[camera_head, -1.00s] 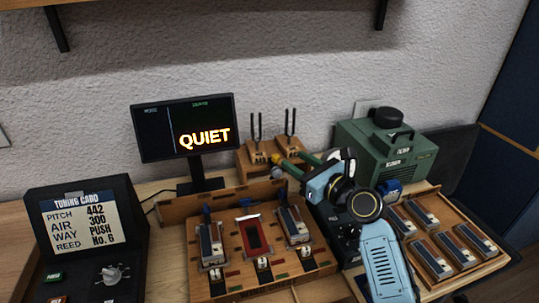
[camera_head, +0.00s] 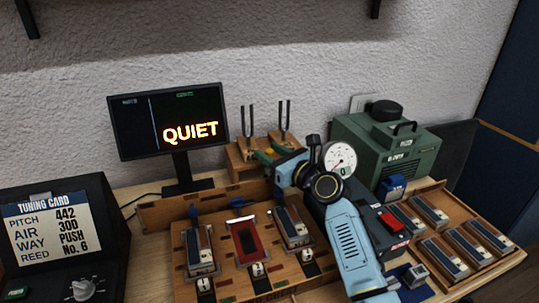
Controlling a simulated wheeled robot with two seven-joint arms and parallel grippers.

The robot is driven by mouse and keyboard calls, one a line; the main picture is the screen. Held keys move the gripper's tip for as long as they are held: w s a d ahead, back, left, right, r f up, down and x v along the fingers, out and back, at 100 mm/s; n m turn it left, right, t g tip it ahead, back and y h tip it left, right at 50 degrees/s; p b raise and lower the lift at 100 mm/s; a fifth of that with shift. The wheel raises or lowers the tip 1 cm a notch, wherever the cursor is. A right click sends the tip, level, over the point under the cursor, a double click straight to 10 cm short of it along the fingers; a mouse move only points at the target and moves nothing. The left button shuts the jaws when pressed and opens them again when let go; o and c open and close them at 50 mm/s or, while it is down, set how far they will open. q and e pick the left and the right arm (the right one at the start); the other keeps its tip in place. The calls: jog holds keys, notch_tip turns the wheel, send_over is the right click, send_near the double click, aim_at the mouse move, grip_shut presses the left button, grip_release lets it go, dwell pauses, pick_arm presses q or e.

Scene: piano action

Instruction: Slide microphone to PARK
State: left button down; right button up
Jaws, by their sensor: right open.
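My right gripper (camera_head: 266,157) is open at the end of my light blue arm, just in front of the wooden block with the tuning forks (camera_head: 245,160). Its green and yellow fingers are small and partly hidden behind my own wrist. I cannot pick out the microphone or a PARK label for certain; my right arm covers the area behind and right of the wooden tray (camera_head: 165,212). My left gripper is not in view.
A monitor (camera_head: 168,122) reading QUIET stands behind the tray. A tuning card console (camera_head: 55,235) is at left. A round gauge (camera_head: 339,160), a green machine (camera_head: 385,148) and a rack of reed blocks (camera_head: 513,252) are at right.

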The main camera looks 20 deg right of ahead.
jog(key=shift+w+a, duration=0.15)
jog(key=shift+w, duration=0.15)
grip_shut()
dwell(0.3)
